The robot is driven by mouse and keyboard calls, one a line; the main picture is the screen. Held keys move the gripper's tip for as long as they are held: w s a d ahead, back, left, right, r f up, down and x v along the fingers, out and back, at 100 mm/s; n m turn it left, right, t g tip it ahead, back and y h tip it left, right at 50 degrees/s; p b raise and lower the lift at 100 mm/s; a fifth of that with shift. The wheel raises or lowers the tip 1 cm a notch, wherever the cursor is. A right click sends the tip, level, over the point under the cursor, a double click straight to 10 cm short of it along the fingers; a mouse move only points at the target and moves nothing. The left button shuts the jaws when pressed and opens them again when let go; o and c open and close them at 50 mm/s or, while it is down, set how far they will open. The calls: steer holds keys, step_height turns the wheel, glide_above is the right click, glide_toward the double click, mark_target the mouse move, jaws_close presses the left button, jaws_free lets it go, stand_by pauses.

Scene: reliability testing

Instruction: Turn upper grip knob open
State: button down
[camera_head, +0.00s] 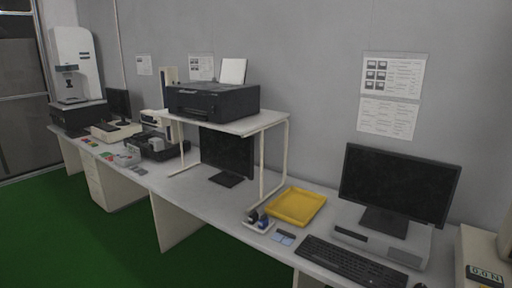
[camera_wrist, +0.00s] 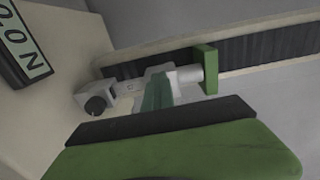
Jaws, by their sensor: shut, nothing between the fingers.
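The wrist view shows a test stand tipped sideways, with a pale frame (camera_wrist: 255,31) and a dark ribbed slot. A grey block with a round black knob (camera_wrist: 95,105) sits left of centre. A white cylinder (camera_wrist: 188,75) against a green block (camera_wrist: 208,70) sits right of centre. I cannot tell for certain which part is the upper grip knob. My gripper (camera_wrist: 158,84) appears as narrow teal fingers, closed together and empty, between the knob and the cylinder. Contact with either is not clear. The fingers' base is hidden behind a black and green part.
A display reading in N (camera_wrist: 25,45) is at upper left of the wrist view. In the head view the stand's display (camera_head: 485,276) is at the lower right edge. A monitor (camera_head: 398,187), keyboard (camera_head: 350,263) and yellow tray (camera_head: 297,206) stand left of it.

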steer(key=shift+s+d+f+b, duration=0.1)
steer(key=shift+f+b, duration=0.3)
steer(key=shift+a+f+b, duration=0.35)
steer(key=shift+f+b, duration=0.35)
steer(key=v, duration=0.5)
steer(key=shift+s+a, duration=0.15)
steer(key=shift+a, duration=0.2)
